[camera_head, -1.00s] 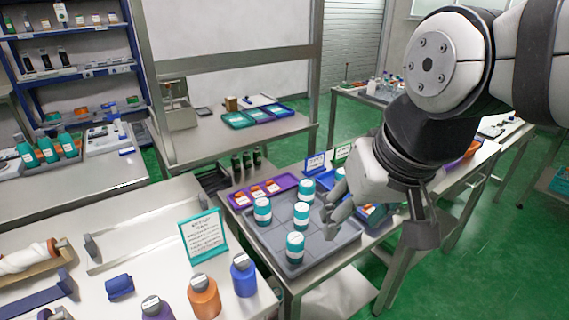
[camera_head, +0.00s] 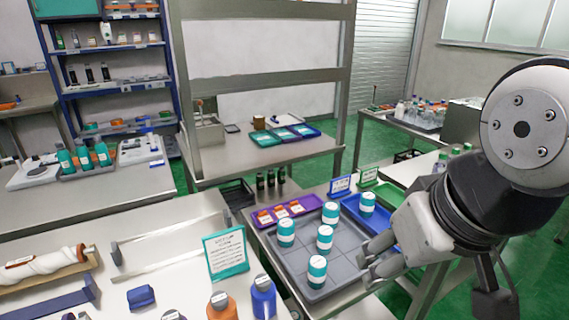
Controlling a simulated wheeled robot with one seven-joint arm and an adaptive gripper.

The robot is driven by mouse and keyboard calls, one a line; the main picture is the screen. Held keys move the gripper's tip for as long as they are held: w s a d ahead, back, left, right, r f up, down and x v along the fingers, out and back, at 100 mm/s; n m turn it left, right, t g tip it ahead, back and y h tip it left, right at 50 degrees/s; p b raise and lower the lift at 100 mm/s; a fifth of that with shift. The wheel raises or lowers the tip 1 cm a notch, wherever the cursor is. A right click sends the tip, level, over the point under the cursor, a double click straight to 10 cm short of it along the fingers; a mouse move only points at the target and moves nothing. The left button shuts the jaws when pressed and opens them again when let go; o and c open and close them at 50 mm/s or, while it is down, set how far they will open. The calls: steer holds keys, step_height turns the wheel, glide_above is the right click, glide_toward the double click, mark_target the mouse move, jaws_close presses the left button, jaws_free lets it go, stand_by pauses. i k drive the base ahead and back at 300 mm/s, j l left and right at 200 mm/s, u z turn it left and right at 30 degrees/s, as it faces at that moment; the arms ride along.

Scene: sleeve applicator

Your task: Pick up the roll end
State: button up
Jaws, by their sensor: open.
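A white roll (camera_head: 42,265) with an orange-brown strip near its right end lies in a wooden cradle at the far left of the white bench. I take it for the roll of the task; which loose end is meant cannot be told at this size. My gripper (camera_head: 371,257) is at the right, far from the roll, above the right edge of the grey tray. Its fingers point left; it is open with nothing visible between them.
The grey tray (camera_head: 346,268) holds several teal-and-white jars. A teal-framed sign (camera_head: 226,254), an orange bottle (camera_head: 221,307) and a blue bottle (camera_head: 263,297) stand on the bench, beside a blue block (camera_head: 141,297). A purple tray (camera_head: 312,202) and a blue tray (camera_head: 379,232) lie behind.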

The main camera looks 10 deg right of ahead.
mark_target(367, 199)
steer(key=i+l, duration=0.15)
steer(key=l, duration=0.25)
steer(key=i+l, duration=0.15)
steer(key=l, duration=0.25)
steer(key=i+l, duration=0.15)
steer(key=l, duration=0.25)
steer(key=i+l, duration=0.15)
steer(key=l, duration=0.25)
steer(key=i+l, duration=0.15)
steer(key=l, duration=0.25)
steer(key=i+l, duration=0.15)
steer(key=l, duration=0.25)
steer(key=u, duration=0.05)
